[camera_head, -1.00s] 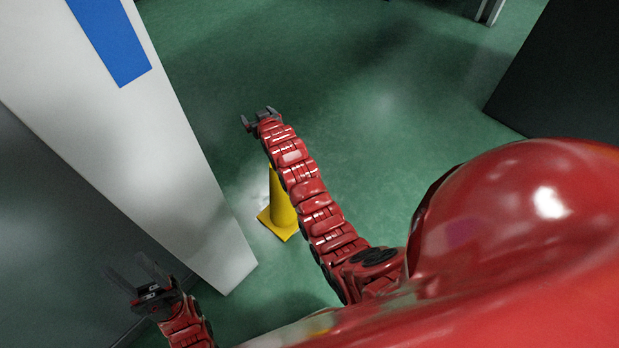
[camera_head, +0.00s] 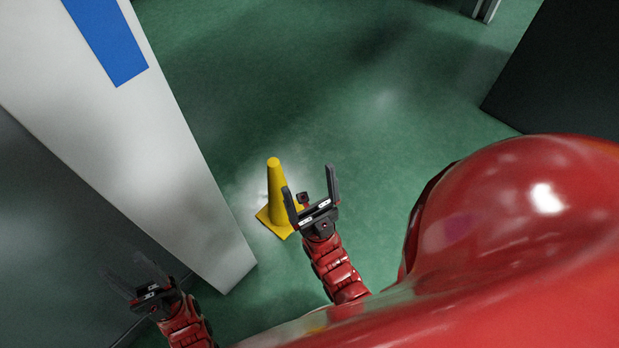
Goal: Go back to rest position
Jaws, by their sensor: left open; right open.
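My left gripper (camera_head: 136,273) is at the lower left, in front of the dark grey wall, with its fingers apart and nothing between them. My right gripper (camera_head: 311,190) is near the middle of the view, its two dark fingers pointing up and spread apart, empty. Its left finger overlaps the yellow cone in the picture; I cannot tell whether they touch. Both forearms are red and short in view, and their upper parts are hidden behind my red body.
A yellow cone (camera_head: 275,190) stands on the green floor (camera_head: 400,110). A white pillar or wall end (camera_head: 150,130) with a blue panel (camera_head: 107,35) rises at the left, beside a dark grey wall (camera_head: 50,220). A dark block (camera_head: 570,70) is at the upper right.

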